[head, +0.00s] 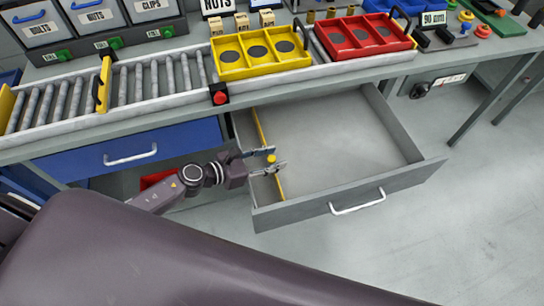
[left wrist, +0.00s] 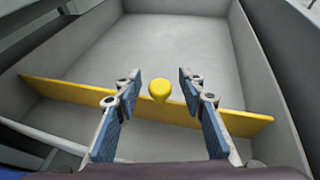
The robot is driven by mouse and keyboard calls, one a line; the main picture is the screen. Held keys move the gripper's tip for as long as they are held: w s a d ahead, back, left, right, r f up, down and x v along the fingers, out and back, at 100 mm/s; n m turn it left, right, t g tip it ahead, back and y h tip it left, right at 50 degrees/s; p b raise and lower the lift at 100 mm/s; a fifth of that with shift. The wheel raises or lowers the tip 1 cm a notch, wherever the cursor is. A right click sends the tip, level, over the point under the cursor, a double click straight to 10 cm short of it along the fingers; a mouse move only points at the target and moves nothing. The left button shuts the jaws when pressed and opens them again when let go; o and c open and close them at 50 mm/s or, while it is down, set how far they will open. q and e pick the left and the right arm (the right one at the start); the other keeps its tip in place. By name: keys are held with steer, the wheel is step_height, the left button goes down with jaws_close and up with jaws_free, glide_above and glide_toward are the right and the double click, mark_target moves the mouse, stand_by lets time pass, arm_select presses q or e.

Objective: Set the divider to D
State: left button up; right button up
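The grey drawer (head: 398,178) is pulled open under the bench. A yellow divider (head: 259,126) stands across it near its left side, with a round yellow knob (head: 270,158) on top. In the left wrist view the divider (left wrist: 75,91) runs across the drawer and the knob (left wrist: 160,89) shows between the fingers. My left gripper (head: 267,161) is open, its fingers on either side of the knob with gaps visible in the wrist view. No letter marks on the drawer are readable. My right gripper is not in view.
A closed blue drawer (head: 130,152) is left of the open one. Above are a roller track (head: 150,83) with a yellow stop, a yellow tray (head: 234,74), a red tray (head: 345,52) and a red button (head: 221,98). The drawer right of the divider is empty.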

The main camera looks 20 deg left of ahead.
arm_select(q)
jaws_close()
steer(key=shift+w, duration=0.15)
stand_by(0.4)
